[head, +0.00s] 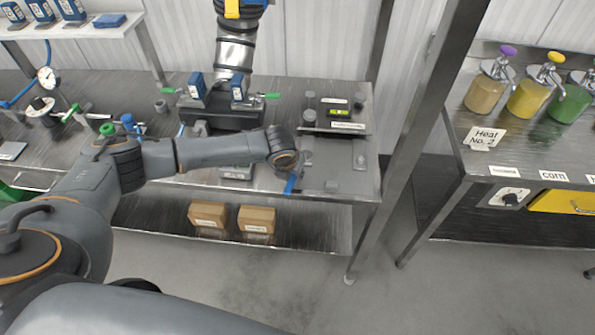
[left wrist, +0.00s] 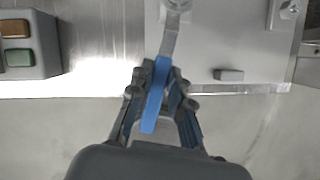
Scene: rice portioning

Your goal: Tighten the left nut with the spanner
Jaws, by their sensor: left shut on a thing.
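The spanner has a blue handle (head: 291,184) and a steel shank. My left gripper (left wrist: 155,85) is shut on the blue handle, which also shows in the left wrist view (left wrist: 153,105). The steel shank (left wrist: 169,42) runs up to a round end at the top edge of that view, over a pale plate (left wrist: 220,40). Whether this end sits around the left nut cannot be told. A bolt-like fitting (left wrist: 290,8) shows at the plate's upper right. In the head view, my left wrist hides part of the spanner. My right gripper is not in view.
A button box (left wrist: 25,50) with brown and green buttons stands left of the plate. A small grey block (left wrist: 229,75) lies on the plate. A pipe (head: 235,50) with blue-boxed valves stands behind. Two cardboard boxes (head: 257,219) sit on the lower shelf. A metal post (head: 425,120) rises at right.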

